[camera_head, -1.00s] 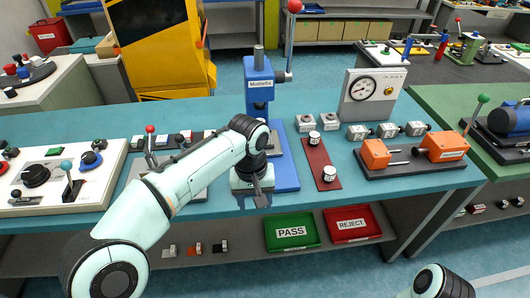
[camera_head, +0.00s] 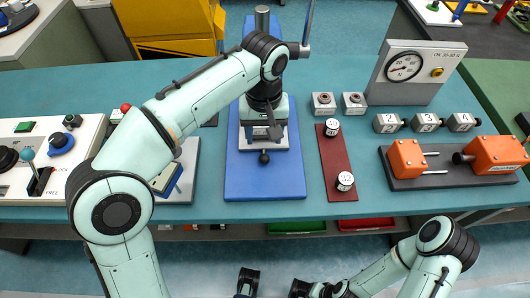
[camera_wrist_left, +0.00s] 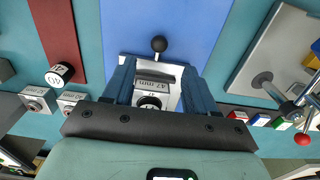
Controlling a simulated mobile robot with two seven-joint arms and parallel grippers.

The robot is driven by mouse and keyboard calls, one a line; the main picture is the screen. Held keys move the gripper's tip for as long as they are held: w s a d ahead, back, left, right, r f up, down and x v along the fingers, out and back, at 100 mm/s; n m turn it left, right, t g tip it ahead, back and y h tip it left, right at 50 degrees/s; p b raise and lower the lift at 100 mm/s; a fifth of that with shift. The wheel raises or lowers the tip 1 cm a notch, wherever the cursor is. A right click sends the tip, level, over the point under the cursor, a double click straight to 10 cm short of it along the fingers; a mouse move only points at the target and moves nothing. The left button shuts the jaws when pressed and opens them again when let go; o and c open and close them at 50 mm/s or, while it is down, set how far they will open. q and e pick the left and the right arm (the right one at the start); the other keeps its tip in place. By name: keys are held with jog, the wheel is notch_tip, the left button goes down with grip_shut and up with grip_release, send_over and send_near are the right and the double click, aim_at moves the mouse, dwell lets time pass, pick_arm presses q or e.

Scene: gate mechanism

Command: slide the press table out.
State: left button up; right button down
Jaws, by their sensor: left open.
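The press stands on a blue base plate (camera_head: 262,185), mostly hidden behind my left arm. Its silver press table (camera_head: 285,137) has a black ball knob (camera_head: 264,158) at the front edge. My left gripper (camera_head: 268,130) is over the press table, pointing down. I cannot tell whether the fingers touch anything. My right arm shows at the bottom right; its gripper (camera_head: 300,288) is cut off by the frame's edge.
A dark red strip (camera_head: 337,165) with two labelled cylinders lies right of the base. Further right are numbered blocks (camera_head: 428,122), a gauge (camera_head: 409,70) and an orange fixture (camera_head: 408,158). A control panel (camera_head: 40,150) is at left. The table in front of the base is narrow.

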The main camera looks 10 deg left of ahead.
aim_at(264, 157)
pick_arm(q)
notch_tip(264, 157, down, 10)
jog(key=shift+w+r+b, duration=0.1)
jog(key=shift+r+b, duration=0.1)
jog(key=shift+b, duration=0.95)
pick_arm(e)
jog(key=shift+w+f, duration=0.3)
jog(key=shift+f, duration=0.25)
jog(key=shift+w+f, duration=0.3)
jog(key=shift+f, duration=0.25)
pick_arm(q)
grip_shut()
